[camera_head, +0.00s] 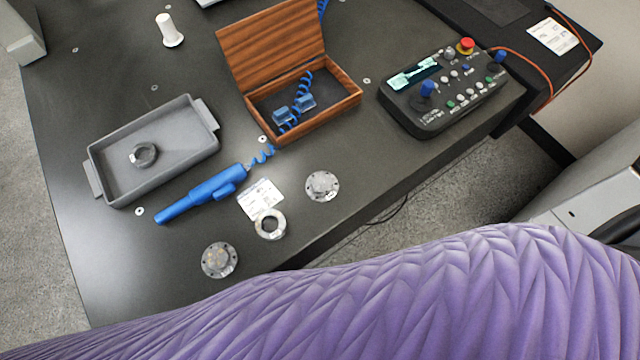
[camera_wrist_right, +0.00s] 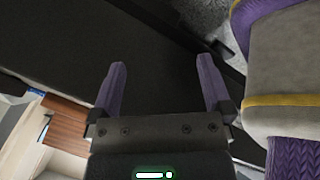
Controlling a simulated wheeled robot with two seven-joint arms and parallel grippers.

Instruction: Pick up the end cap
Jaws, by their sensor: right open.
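Two grey flanged discs with bolt holes lie flat on the dark table in the head view. One flanged disc (camera_head: 219,260) is near the front edge, and the other flanged disc (camera_head: 322,185) is farther back to the right. A pale ring (camera_head: 270,233) lies between them, touching or overlapping a paper label. I cannot tell for certain which piece is the end cap. My right gripper (camera_wrist_right: 162,65) is open and empty in the right wrist view, with its purple fingers apart over dark surface. No disc shows between them. My left gripper is not in view.
A grey tray (camera_head: 107,185) holds a dark ring (camera_head: 144,155). A blue probe (camera_head: 205,192) with a coiled cable, an open wooden box (camera_head: 345,104) and a control panel (camera_head: 432,120) stand around. My purple-covered arm crosses the front, hiding the table's near edge.

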